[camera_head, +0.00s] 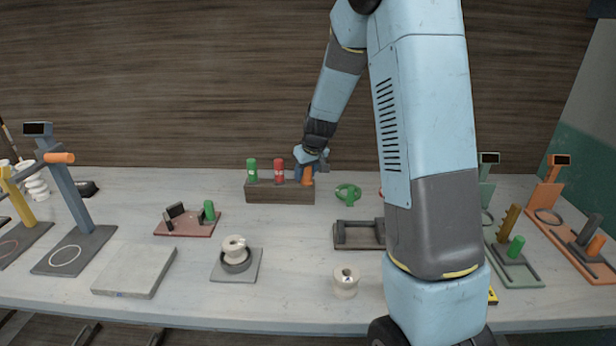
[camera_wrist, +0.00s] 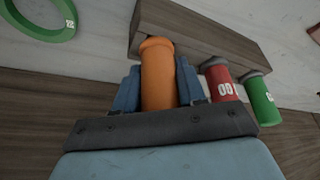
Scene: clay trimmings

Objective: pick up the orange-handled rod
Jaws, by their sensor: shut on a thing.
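The orange-handled rod (camera_head: 307,176) stands upright at the right end of a dark wooden block (camera_head: 265,196). In the wrist view its orange handle (camera_wrist: 157,72) is between the two blue fingers of my gripper (camera_wrist: 157,88). My gripper (camera_head: 309,166) is shut on the handle from behind, near the back of the table. The rod's lower end is hidden in or behind the block (camera_wrist: 195,35).
A red-handled rod (camera_head: 279,170) and a green-handled rod (camera_head: 252,169) stand in the same block. A green ring (camera_head: 347,194) lies just right of it. White spools (camera_head: 345,281), stands and a grey slab (camera_head: 135,270) occupy the front and sides.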

